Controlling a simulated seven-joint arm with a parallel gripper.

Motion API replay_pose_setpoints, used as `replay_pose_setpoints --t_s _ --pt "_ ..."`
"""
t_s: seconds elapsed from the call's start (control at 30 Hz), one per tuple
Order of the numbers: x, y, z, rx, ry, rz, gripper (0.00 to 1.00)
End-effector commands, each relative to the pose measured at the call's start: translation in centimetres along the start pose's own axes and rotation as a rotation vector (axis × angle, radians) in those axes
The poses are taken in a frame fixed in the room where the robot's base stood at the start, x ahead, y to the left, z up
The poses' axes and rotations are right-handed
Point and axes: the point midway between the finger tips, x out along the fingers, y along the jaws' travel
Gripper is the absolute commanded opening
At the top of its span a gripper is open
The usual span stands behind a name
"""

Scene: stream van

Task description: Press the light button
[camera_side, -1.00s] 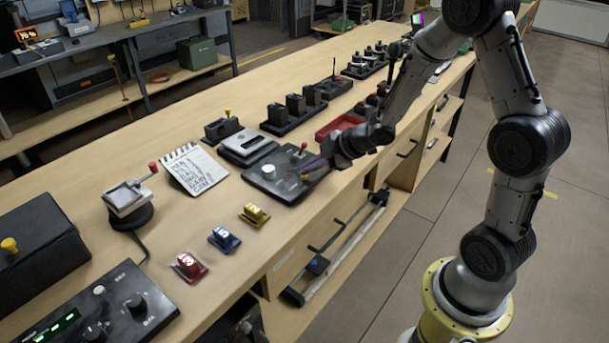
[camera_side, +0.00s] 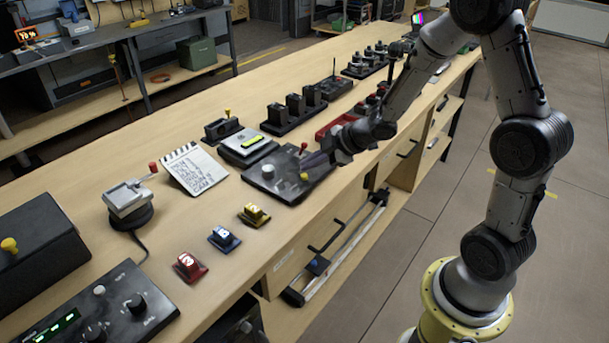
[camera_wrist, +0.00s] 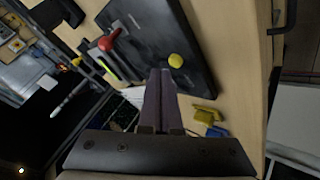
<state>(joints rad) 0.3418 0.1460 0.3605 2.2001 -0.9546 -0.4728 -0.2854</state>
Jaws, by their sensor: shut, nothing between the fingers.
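The black control panel (camera_side: 268,180) lies near the front edge of the bench. It carries a white round knob (camera_side: 268,169), a red-topped lever (camera_side: 303,147) and a yellow round button (camera_side: 304,177). My gripper (camera_side: 308,162) is shut and empty, low over the panel close to the yellow button. In the wrist view my fingertips (camera_wrist: 161,72) are beside the yellow button (camera_wrist: 175,60), and I cannot tell whether they touch it. No light-button label is readable.
Red, blue (camera_side: 224,239) and yellow (camera_side: 253,214) numbered blocks sit left of the panel near the bench edge. A notepad (camera_side: 194,170) lies further back. A red tray (camera_side: 338,126) and several black devices stand beyond the panel.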

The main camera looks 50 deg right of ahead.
Motion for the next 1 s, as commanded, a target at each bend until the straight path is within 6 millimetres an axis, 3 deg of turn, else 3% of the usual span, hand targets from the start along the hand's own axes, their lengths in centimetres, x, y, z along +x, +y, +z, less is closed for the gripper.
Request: replay_pose_setpoints --t_s 0.37,1.0 --pt "-0.2 0.2 -0.2 -0.001 0.000 0.000 0.00" --pt "-3.6 2.6 -2.6 0.000 -0.001 0.000 0.00"
